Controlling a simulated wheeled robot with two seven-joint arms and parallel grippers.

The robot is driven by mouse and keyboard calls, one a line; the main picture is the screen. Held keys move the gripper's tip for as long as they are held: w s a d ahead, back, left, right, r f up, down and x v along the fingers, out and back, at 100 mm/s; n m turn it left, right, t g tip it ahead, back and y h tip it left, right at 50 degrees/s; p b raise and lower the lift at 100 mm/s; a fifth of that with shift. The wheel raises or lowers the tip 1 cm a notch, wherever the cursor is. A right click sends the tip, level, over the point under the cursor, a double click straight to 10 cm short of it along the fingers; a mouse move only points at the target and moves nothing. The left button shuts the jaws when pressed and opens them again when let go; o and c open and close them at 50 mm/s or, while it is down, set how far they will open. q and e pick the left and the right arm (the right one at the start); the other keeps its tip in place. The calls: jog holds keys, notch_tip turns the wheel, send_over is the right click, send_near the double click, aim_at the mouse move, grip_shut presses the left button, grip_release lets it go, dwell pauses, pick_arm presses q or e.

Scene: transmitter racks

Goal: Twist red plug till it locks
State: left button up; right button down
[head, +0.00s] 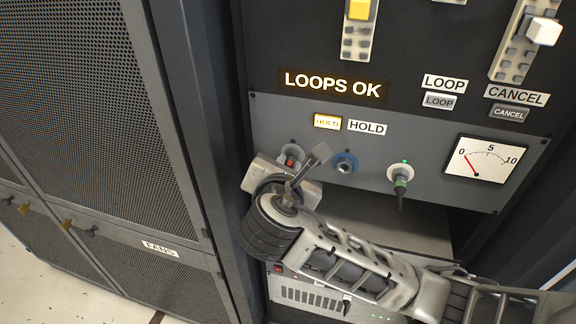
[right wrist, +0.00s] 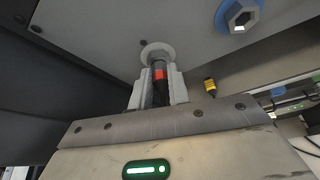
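The red plug (right wrist: 159,75) is a dark cylinder with a red band. Its end is at a round pale socket (right wrist: 157,52) in the grey panel. In the head view only a bit of the red plug (head: 290,161) shows above my wrist. My right gripper (right wrist: 158,88) has a finger on each side of the plug, close against it, and looks shut on it. In the head view the right gripper (head: 289,168) is at the panel, its fingers mostly hidden by my arm. Whether the plug is locked cannot be seen. My left gripper is not in view.
A lit HOLD button (head: 327,122) is above, and a meter (head: 485,160) is at right. A perforated cabinet (head: 95,110) stands on the left.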

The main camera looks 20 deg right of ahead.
jog(key=shift+s+d+f+m+t+y+b, duration=0.15)
jog(key=shift+m+t+y+b, duration=0.2)
jog(key=shift+m+b, duration=0.3)
jog(key=shift+w+f+m+t+y+b, duration=0.1)
jog(key=shift+m+t+y+b, duration=0.25)
jog(key=shift+m, duration=0.5)
jog(key=shift+s, duration=0.1)
jog(key=shift+d+f+m+t+y+b, duration=0.1)
jog(key=shift+f+m+t+y+b, duration=0.15)
jog(key=shift+m+t+b, duration=0.65)
jog(key=shift+d+f+m+t+y+b, duration=0.1)
jog(key=shift+m+t+y+b, duration=0.2)
jog(key=shift+m+b, duration=1.15)
jog(key=shift+n+b, duration=0.45)
